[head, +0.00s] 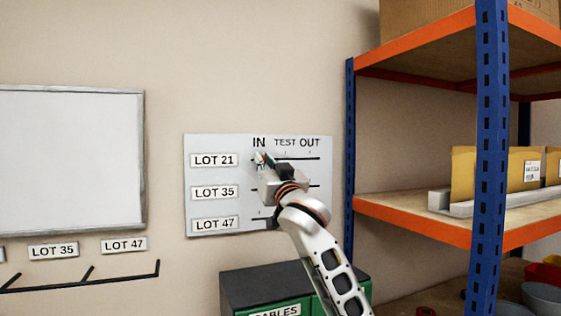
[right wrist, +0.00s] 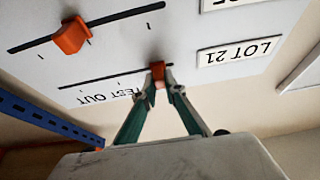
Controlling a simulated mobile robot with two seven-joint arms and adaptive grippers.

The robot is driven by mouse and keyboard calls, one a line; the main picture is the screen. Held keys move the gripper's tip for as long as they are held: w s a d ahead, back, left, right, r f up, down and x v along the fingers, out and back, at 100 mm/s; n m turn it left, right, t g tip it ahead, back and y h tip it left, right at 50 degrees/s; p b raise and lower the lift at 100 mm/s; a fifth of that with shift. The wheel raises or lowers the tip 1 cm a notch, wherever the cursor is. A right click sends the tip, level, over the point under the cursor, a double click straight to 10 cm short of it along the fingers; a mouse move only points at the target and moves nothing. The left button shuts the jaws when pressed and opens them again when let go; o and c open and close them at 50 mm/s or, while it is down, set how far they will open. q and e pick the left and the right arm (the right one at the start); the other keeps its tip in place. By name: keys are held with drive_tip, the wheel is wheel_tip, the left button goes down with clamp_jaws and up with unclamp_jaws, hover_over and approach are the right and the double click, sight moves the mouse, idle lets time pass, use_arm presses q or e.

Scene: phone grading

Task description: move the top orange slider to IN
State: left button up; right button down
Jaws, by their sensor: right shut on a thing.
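The white slider board (head: 225,143) hangs on the wall, marked IN, TEST and OUT along its top. My right gripper (head: 262,160) is at the IN end of the top rail, in the LOT 21 row. In the right wrist view, which is upside down, my right gripper (right wrist: 163,80) is shut on the top orange slider (right wrist: 158,68). That slider sits at the rail's end nearest the LOT 21 label (right wrist: 240,51). In the head view the gripper mostly hides it. My left gripper is not in view.
A second orange slider (right wrist: 72,36) sits near the middle of the neighbouring rail. A blue and orange shelf rack (head: 415,218) stands right of the board. A dark cabinet (head: 255,281) is below, and a whiteboard (head: 70,160) hangs at the left.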

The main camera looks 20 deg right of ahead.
drive_tip(key=shift+a, duration=0.25)
drive_tip(key=c, duration=2.1)
unclamp_jaws()
drive_tip(key=shift+a, duration=0.2)
drive_tip(key=v, duration=1.2)
